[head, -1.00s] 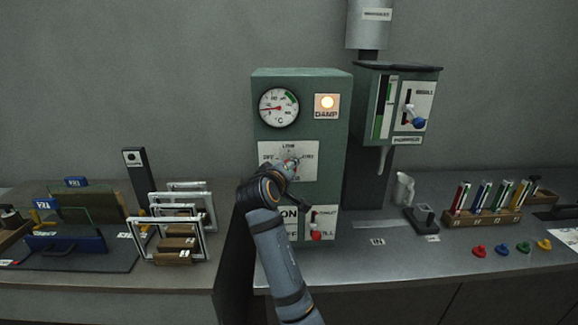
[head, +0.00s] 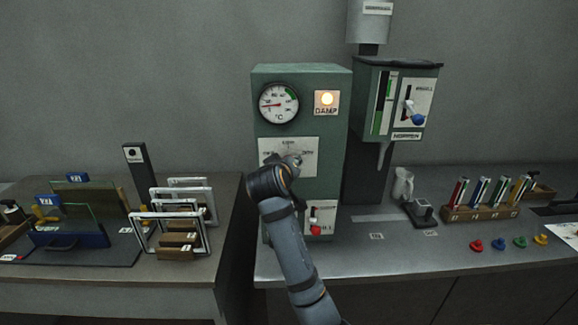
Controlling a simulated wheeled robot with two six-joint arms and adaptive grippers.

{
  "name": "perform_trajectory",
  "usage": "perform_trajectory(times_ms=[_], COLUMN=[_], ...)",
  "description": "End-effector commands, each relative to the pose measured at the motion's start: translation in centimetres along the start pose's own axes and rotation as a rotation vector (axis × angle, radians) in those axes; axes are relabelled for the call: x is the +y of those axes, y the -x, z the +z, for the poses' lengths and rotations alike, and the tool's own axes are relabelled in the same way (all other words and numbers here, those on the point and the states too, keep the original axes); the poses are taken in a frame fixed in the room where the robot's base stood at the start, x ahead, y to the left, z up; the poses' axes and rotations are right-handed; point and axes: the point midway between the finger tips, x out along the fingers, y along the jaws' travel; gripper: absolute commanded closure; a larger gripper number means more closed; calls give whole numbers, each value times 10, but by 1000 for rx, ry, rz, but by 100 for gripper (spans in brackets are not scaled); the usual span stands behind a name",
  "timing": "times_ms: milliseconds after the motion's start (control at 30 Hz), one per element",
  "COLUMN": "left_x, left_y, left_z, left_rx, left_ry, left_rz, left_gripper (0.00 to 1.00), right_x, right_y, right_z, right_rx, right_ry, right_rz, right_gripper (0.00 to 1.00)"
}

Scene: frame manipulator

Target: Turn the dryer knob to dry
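The green dryer cabinet (head: 330,100) stands on the bench in the head view. Its white knob panel (head: 308,148) has a label at the left, one at the top and one at the right; the right one appears to read DRY. My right gripper (head: 292,161) is at the panel, over the knob's place. My wrist and the gripper cover most of the knob, so its pointing direction and the finger opening are unclear. My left gripper is not in view.
A red-handled lever panel (head: 320,219) sits low on the cabinet, close beside my forearm. A smaller green box (head: 400,100) with a blue-ended lever is at the right. White frames (head: 170,222) stand on the left bench. A wooden rack (head: 482,213) holds coloured tubes at the right.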

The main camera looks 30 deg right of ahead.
Motion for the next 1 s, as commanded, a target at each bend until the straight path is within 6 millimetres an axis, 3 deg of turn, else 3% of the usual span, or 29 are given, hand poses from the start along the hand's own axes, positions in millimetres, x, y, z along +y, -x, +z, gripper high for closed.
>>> perform_trajectory(times_ms=[133,167,300,667,1000], left_x=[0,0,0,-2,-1], left_y=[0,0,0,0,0], left_z=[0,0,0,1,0], left_rx=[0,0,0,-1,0], left_ry=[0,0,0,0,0], left_rz=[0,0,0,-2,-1], left_gripper=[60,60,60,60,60], right_x=[-1,-2,-1,3,43], right_y=[0,0,0,2,24], right_z=[2,2,1,-4,-58], right_rx=[-4,-5,-3,0,4], right_ry=[1,1,1,0,-4], right_rz=[-3,-3,-2,0,2], right_gripper=[94,59,40,39,39])
